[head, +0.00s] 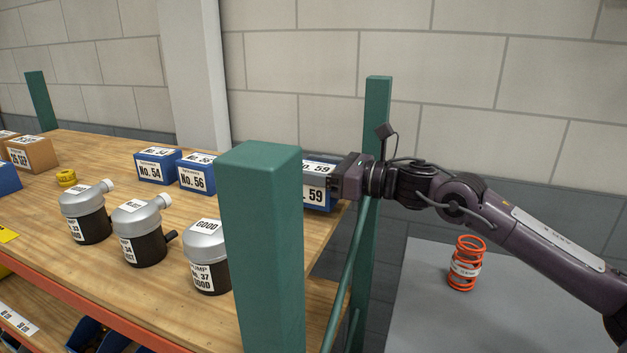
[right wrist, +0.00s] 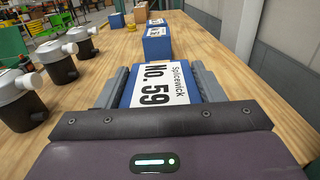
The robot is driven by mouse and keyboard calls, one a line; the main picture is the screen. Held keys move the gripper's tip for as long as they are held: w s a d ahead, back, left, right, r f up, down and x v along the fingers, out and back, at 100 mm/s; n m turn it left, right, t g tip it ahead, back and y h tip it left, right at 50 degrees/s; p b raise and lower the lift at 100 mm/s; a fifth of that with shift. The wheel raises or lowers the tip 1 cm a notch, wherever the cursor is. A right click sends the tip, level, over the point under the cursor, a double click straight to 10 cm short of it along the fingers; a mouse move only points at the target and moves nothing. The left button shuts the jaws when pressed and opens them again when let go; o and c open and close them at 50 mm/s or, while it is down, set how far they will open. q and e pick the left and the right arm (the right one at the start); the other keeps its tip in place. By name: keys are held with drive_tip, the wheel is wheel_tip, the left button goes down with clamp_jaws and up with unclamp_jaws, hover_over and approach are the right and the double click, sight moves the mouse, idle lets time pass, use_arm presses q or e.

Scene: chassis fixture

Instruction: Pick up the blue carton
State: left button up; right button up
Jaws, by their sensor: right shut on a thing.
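A blue carton labelled No. 59 (head: 319,186) is at the right end of the wooden shelf, partly hidden by the green post. My right gripper (head: 334,186) reaches it from the right and is shut on it. In the right wrist view the blue carton (right wrist: 160,88) sits between the two fingers of my right gripper (right wrist: 163,85), its label facing up to the camera. I cannot tell whether it is lifted off the shelf. Other blue cartons, No. 54 (head: 156,166) and No. 56 (head: 195,173), stand to its left. My left gripper is not in view.
A green post (head: 262,250) stands in front of the held carton. Several grey and black pumps (head: 140,232) stand along the shelf's front. A brown carton (head: 32,153) is at the far left. An orange spring (head: 466,264) stands on a grey surface (head: 420,310) at right.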

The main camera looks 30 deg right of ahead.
sight(313, 167)
wheel_tip(313, 167, up, 15)
drive_tip(key=b, duration=0.3)
idle(0.6)
